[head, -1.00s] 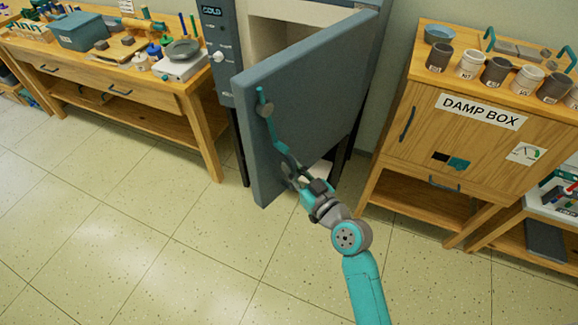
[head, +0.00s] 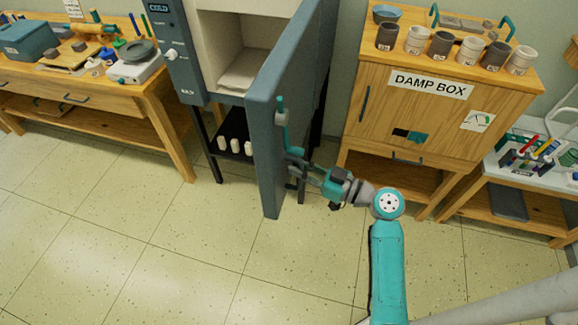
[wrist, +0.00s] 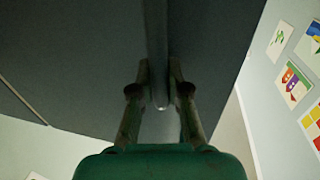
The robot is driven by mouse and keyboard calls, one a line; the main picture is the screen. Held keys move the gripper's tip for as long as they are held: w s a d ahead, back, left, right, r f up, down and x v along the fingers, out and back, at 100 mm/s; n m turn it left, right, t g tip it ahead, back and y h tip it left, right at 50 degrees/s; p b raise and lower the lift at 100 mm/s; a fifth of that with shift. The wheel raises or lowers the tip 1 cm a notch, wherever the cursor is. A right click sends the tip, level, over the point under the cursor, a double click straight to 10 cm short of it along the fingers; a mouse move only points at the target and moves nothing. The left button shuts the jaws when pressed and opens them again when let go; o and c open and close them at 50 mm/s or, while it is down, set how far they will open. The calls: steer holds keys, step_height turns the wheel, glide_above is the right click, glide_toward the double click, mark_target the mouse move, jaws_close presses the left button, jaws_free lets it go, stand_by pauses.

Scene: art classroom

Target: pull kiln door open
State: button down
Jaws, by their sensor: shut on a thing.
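The kiln (head: 182,82) stands at the back with a panel reading "COLD". Its blue-grey door (head: 268,160) is swung wide open toward me and to the right, so the pale chamber (head: 240,45) shows. A teal vertical handle (head: 282,125) is on the door's right-hand face. My gripper (head: 299,163) is at the lower end of this handle. In the wrist view my gripper (wrist: 160,85) has its two fingers on either side of the handle bar (wrist: 157,50), shut on it, with the dark door face behind.
A wooden damp box cabinet (head: 440,105) with several cups on top stands right of the door. A wooden workbench (head: 95,95) is at the left. A low table (head: 540,185) with art supplies is at the far right. The tiled floor (head: 150,260) in front is clear.

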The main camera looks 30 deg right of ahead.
steer(key=shift+s+d+y, duration=0.3)
steer(key=shift+d, duration=0.3)
steer(key=c, duration=1.1)
jaws_free()
steer(key=shift+c, duration=0.2)
steer(key=v, duration=1.2)
steer(key=shift+r, duration=0.1)
